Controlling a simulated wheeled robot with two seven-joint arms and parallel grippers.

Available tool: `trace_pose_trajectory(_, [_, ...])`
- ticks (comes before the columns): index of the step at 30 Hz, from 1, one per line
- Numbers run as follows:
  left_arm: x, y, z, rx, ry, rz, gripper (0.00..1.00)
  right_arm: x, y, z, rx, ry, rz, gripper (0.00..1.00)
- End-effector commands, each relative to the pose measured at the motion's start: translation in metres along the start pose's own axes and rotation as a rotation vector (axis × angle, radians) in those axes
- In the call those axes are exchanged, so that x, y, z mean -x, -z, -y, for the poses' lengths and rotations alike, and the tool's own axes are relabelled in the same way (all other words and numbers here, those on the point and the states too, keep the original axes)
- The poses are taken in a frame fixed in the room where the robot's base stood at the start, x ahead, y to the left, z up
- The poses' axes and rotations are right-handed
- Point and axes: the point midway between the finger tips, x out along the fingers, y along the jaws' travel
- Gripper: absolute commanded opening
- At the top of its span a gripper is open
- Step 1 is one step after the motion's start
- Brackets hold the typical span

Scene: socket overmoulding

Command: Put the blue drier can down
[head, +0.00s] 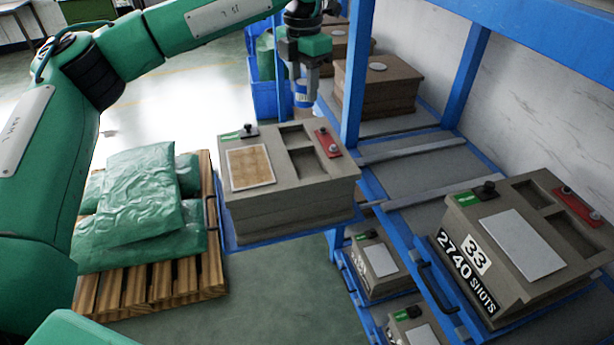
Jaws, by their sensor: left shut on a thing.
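My left gripper (302,80) is at the top middle of the head view, pointing down from the green arm. It is shut on the blue drier can (303,97), a small blue cylinder with a pale label band. The can's upper part is hidden by the fingers. The can shows just behind the far edge of a grey-brown mould block (290,210) in the picture. I cannot tell whether its base touches anything. My right gripper is not in view.
A blue rack (352,80) holds several mould blocks, one marked 33 (520,245) at right. Blue bins (268,98) stand behind the can. Green sacks (140,200) lie on a wooden pallet (212,270) at left. A rack shelf (420,165) has bare room.

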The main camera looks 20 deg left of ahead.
Motion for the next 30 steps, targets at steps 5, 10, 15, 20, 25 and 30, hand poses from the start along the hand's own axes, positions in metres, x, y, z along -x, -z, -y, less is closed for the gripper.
trace_pose_trajectory(5, [0.013, -0.006, 0.0, 0.167, 0.0, 0.001, 0.14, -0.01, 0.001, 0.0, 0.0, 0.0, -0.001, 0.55])
trace_pose_trajectory(10, [0.003, -0.007, -0.001, 0.209, 0.0, -0.004, 0.14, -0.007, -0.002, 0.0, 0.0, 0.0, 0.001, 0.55])
trace_pose_trajectory(15, [-0.039, -0.006, 0.0, 0.207, 0.001, -0.005, 0.14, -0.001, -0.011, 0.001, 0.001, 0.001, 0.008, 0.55])
trace_pose_trajectory(20, [-0.082, -0.006, 0.0, 0.208, 0.0, -0.005, 0.14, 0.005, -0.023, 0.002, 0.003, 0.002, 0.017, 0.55])
trace_pose_trajectory(25, [-0.12, -0.006, 0.0, 0.207, 0.0, -0.002, 0.14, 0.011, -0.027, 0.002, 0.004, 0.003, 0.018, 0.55])
trace_pose_trajectory(30, [-0.138, -0.006, 0.0, 0.207, 0.0, -0.001, 0.14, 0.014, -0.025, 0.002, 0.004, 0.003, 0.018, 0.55])
